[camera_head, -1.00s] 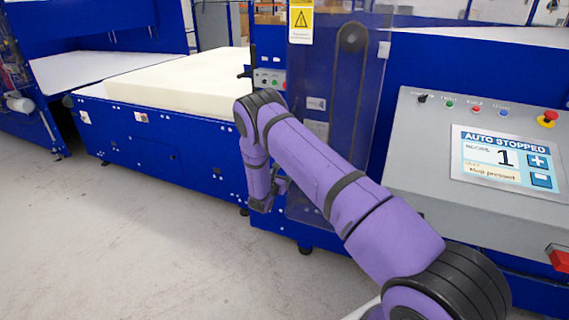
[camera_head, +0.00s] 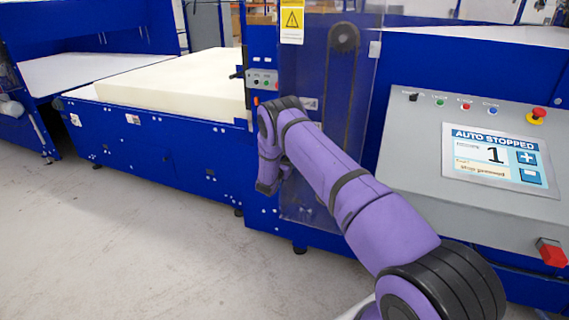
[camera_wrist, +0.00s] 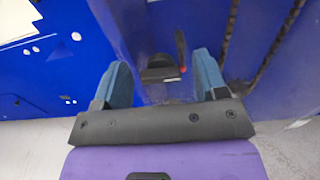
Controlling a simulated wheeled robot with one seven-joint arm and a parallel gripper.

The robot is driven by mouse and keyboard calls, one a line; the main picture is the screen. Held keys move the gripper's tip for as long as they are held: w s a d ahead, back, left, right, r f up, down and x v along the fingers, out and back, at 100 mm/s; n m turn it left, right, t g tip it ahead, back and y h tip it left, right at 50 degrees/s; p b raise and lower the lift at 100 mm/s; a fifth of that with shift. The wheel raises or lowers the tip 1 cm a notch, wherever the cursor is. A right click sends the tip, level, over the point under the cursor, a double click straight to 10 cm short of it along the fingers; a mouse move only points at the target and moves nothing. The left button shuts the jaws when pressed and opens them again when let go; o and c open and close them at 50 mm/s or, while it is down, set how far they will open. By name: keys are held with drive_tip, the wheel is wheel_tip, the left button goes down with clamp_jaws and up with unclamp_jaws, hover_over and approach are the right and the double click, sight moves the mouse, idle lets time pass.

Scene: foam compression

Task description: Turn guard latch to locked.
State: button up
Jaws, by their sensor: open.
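The clear guard panel (camera_head: 352,112) stands upright on the blue machine, with a dark belt behind it. In the wrist view, a small dark piece with a rounded top (camera_wrist: 158,72) and an upright dark lever (camera_wrist: 180,46) with a red spot at its lower end show on the panel; they look like the guard latch. Whether it is locked I cannot tell. My gripper (camera_wrist: 160,60) is open and empty, its two blue fingers to the left and right of these parts in the picture. Contact is not visible. In the head view, my arm hides most of the gripper and the latch area.
A grey console (camera_head: 420,150) at right has a screen (camera_head: 500,160) reading "AUTO STOPPED", an emergency button (camera_head: 537,116) and a red switch (camera_head: 551,252). A cream foam block (camera_head: 165,84) lies on the machine bed at left. The floor (camera_head: 130,250) in front is clear.

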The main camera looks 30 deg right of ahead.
drive_tip(key=shift+c, duration=0.2)
drive_tip(key=c, duration=0.9)
drive_tip(key=shift+n, duration=0.3)
drive_tip(key=shift+w+a+f+n, duration=0.1)
drive_tip(key=shift+n, duration=4.2)
drive_tip(key=shift+a+f+n, duration=0.1)
drive_tip(key=shift+n, duration=4.2)
